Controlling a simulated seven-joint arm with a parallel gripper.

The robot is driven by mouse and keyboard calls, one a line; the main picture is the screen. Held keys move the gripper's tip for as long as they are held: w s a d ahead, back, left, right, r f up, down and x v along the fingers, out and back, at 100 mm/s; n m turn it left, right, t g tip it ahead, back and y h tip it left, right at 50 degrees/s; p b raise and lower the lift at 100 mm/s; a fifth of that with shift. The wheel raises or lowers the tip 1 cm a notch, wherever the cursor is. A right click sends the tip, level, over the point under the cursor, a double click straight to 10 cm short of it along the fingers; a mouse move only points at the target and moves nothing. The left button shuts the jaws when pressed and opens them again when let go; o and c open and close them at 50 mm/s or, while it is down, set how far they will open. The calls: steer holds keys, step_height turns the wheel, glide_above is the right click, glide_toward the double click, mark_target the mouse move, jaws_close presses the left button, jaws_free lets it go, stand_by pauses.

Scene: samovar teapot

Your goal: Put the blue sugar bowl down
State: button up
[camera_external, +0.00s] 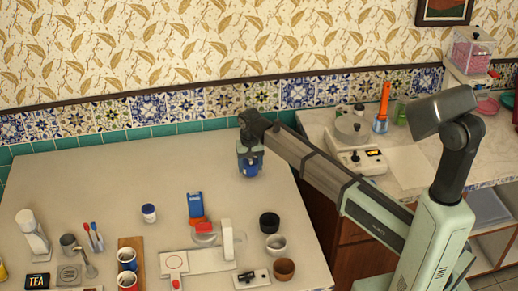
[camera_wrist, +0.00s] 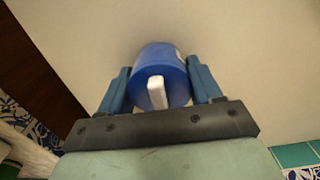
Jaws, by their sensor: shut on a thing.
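The blue sugar bowl (camera_external: 251,168) is between the fingers of my gripper (camera_external: 250,160) at the back right of the light table (camera_external: 90,180) in the external view. In the wrist view the bowl (camera_wrist: 160,72) is a round blue body with a white bar-like part facing the camera. The two blue fingers of my gripper (camera_wrist: 157,85) press on its left and right sides, so the gripper is shut on it. The gripper points down, and pale tabletop lies beyond the bowl. I cannot tell whether the bowl's base touches the table.
The table around the bowl is clear. Toward the front stand a small blue-and-white jar (camera_external: 149,213), a blue packet (camera_external: 195,204), a black cup (camera_external: 269,222) and a white stand (camera_external: 227,240). The tiled wall (camera_external: 215,103) is close behind. The table's right edge is near.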

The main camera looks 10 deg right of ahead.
steer(key=shift+f, duration=0.55)
steer(key=o, duration=1.2)
steer(key=shift+f, duration=0.1)
step_height(320, 180, up, 12)
steer(key=shift+r, duration=0.15)
